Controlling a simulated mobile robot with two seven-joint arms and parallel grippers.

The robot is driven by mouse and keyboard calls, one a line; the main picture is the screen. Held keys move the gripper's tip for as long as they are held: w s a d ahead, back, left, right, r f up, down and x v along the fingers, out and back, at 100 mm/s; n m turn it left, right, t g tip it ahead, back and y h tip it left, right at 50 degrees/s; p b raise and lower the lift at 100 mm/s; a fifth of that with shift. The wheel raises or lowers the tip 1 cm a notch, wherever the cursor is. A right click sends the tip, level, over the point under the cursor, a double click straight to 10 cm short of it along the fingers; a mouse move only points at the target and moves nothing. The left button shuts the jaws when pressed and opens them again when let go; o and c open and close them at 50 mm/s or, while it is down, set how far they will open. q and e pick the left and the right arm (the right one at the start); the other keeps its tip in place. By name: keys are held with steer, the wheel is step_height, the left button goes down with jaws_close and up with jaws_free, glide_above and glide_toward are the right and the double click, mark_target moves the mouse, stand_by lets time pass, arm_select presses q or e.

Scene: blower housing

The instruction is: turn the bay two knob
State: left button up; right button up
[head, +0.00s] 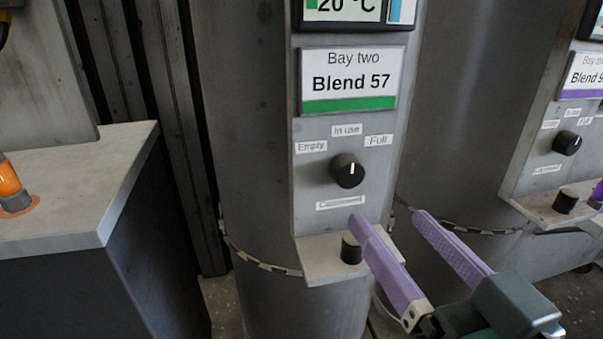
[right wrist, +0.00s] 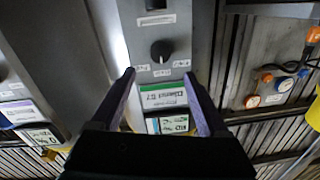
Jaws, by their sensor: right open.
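The bay two knob (head: 347,170) is a round black dial on a grey panel (head: 308,222) below the "Bay two Blend 57" sign (head: 348,82). Its white mark points about straight up, toward the "In use" label (head: 346,130); "Empty" is at left and "Full" at right. My right gripper (head: 389,216) is open and empty, its purple fingers below and right of the knob. In the right wrist view, which is upside down, the knob (right wrist: 160,50) lies beyond and between the fingertips (right wrist: 158,76), apart from them. My left gripper is not in view.
A small shelf (head: 320,262) with a black peg-like knob (head: 351,248) juts out under the panel, beside my left-hand finger. A similar bay three panel with its own knob (head: 567,143) is at right. A grey-topped cabinet (head: 80,190) stands at left.

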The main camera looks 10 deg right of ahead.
mark_target(353, 174)
steer(key=w, duration=0.6)
steer(key=w+b, duration=0.1)
steer(key=w, duration=0.2)
steer(key=shift+w+a, duration=0.2)
steer(key=shift+a, duration=0.2)
steer(key=shift+r, duration=0.1)
jaws_close()
